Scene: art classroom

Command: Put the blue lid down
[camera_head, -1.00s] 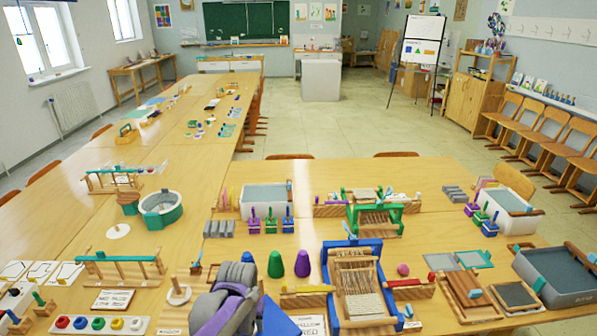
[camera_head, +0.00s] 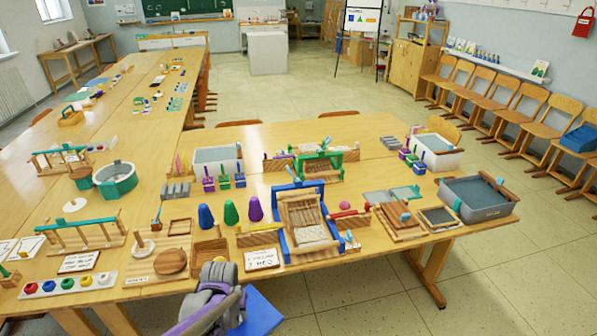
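The blue lid (camera_head: 258,312) is a flat blue panel at the bottom of the head view, tilted and partly cut off by the frame edge. It is beside my grey and purple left arm, whose gripper (camera_head: 238,298) seems shut on it; the fingertips are hidden. The lid is in front of the table's near edge, over the floor. My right gripper is out of view. A blue box (camera_head: 578,139) sits on a chair at the far right; whether it is open on top is unclear.
The near table (camera_head: 340,262) is crowded with a blue-framed loom (camera_head: 306,220), coloured cones (camera_head: 230,212), wooden trays and a grey tub (camera_head: 478,198). Chairs (camera_head: 500,98) line the right wall. The floor (camera_head: 520,265) on the right is clear.

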